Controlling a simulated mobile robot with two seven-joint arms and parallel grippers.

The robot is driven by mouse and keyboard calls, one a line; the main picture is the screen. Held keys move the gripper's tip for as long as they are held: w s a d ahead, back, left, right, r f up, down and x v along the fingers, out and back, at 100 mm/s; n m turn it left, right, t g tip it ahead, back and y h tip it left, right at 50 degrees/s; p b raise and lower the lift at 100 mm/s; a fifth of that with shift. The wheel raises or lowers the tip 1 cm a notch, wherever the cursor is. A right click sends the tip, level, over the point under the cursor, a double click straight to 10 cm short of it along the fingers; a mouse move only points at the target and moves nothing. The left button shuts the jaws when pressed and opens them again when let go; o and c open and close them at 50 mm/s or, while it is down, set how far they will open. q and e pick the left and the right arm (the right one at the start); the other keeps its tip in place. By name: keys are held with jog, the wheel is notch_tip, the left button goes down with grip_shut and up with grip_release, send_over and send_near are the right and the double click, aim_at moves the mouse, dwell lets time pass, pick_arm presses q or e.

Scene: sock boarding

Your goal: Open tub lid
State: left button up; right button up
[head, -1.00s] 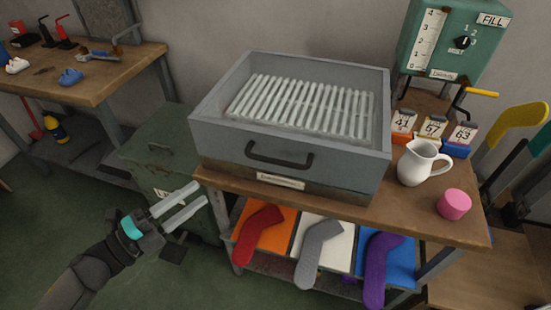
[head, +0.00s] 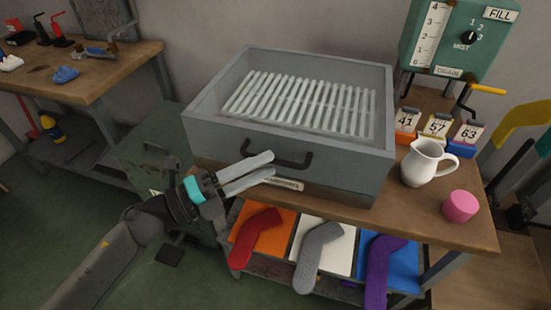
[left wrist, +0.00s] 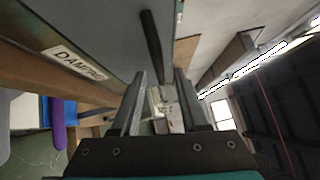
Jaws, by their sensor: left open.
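The grey metal tub (head: 345,160) stands on the wooden bench. White parallel slats (head: 300,103) show inside its raised rim; I cannot make out a separate lid. A dark bar handle (head: 298,163) is on its front face, above a white label; the handle also shows in the left wrist view (left wrist: 152,45), beyond the fingers and slightly left of the gap's middle. My left gripper (head: 272,164) is open, its pale fingers over the handle's left part in the head view. I cannot tell whether they touch it. It holds nothing visible. My right gripper is out of view.
A white jug (head: 424,163), a pink cylinder (head: 460,206) and numbered boxes (head: 437,127) stand right of the tub. Red, grey and purple socks (head: 318,257) hang over trays below the bench front. A green bin (head: 140,150) stands at left. The floor at lower left is clear.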

aim_at(276, 161)
pick_arm(q)
jog(key=shift+x, duration=1.7)
grip_shut()
